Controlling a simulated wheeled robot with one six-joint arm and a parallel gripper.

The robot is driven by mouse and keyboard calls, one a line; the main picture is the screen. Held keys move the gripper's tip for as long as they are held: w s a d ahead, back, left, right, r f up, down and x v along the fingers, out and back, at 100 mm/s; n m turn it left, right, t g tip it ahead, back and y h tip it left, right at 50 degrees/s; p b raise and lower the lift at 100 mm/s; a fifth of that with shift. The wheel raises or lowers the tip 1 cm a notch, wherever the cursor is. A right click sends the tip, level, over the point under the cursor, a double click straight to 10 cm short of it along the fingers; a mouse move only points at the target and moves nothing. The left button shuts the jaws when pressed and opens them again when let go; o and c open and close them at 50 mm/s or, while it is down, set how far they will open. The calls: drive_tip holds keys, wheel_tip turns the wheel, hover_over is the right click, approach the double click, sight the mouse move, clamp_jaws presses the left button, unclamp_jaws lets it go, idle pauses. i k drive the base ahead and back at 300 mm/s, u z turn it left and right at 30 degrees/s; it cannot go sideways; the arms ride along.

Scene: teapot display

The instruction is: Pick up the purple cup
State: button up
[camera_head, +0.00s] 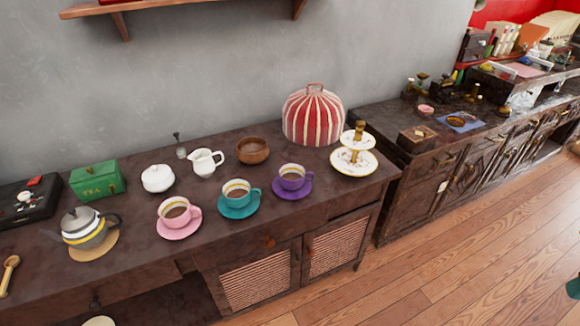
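The purple cup (292,178) stands upright on a purple saucer (279,193) on the dark wooden cabinet top, near its front edge and toward the right end. It holds a brown liquid, and its handle points to the right. A teal cup (236,194) on a teal saucer stands to its left, and a pink cup (174,211) on a pink saucer stands farther left. My gripper does not show in this view.
A two-tier stand (354,163) is right of the purple cup, with a red-striped tea cosy (312,117) behind. A brown bowl (252,151), white jug (205,162), white sugar pot (157,178), green tea box (97,179) and grey teapot (83,228) stand leftward.

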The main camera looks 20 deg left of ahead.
sight(291, 176)
drive_tip(key=u, duration=0.35)
drive_tip(key=i, duration=0.55)
drive_tip(key=u, duration=1.1)
drive_tip(key=i, duration=0.45)
drive_tip(key=u, duration=0.45)
